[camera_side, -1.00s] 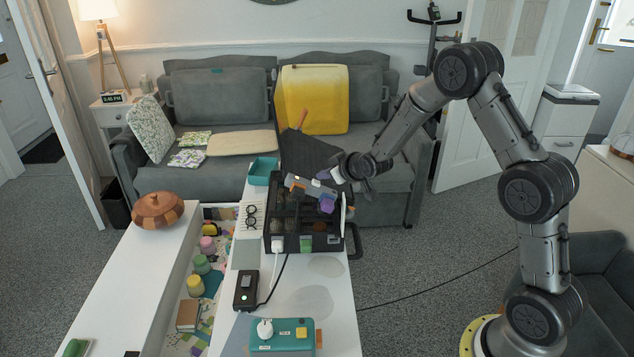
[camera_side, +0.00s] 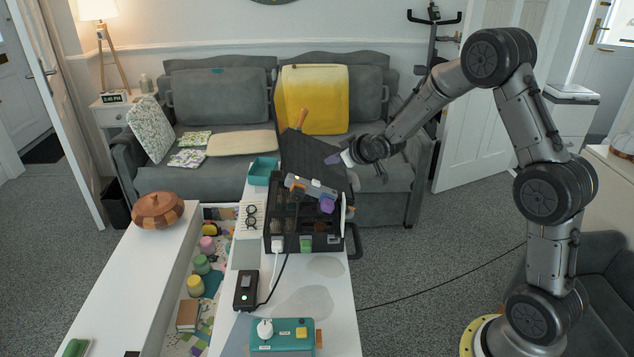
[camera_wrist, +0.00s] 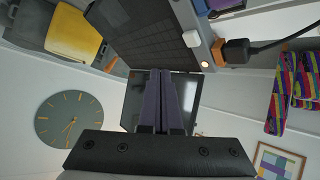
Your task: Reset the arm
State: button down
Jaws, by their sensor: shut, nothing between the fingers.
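My gripper (camera_side: 333,158) is raised above the right edge of the open black case (camera_side: 272,243) in the side view. It points left, in front of the case's raised dark lid (camera_side: 318,152). Its purple fingers are together with nothing between them, as the wrist view also shows (camera_wrist: 161,73). A grey tool with a purple end (camera_side: 312,187) lies across the top of the case, below and apart from my gripper.
The case stands on a white table (camera_side: 335,290) with a teal box (camera_side: 282,337), a black power unit (camera_side: 246,291) and a cable. A teal tray (camera_side: 263,171) is behind. A grey sofa (camera_side: 225,165) is beyond. Free air surrounds my arm on the right.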

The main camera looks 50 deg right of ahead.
jog(key=shift+s+d+r, duration=0.1)
jog(key=shift+r, duration=0.1)
jog(key=s+a+r+n+t+y, duration=0.1)
jog(key=s+a+r, duration=0.35)
jog(key=r, duration=0.55)
jog(key=s+a+r+t, duration=0.1)
jog(key=s+a+r, duration=0.3)
jog(key=r, duration=0.5)
jog(key=s+a+g, duration=0.1)
jog(key=s+a, duration=0.2)
jog(key=s, duration=0.5)
jog(key=s+a+g, duration=0.1)
jog(key=s+a, duration=0.2)
jog(key=s, duration=0.5)
jog(key=s+f+g, duration=0.2)
jog(key=s+f, duration=0.2)
jog(key=s, duration=0.2)
jog(key=s+a+f+m+g+y, duration=0.1)
jog(key=s+f+g, duration=0.2)
jog(key=s+f, duration=0.2)
jog(key=shift+s+a+y, duration=0.3)
jog(key=shift+s, duration=0.95)
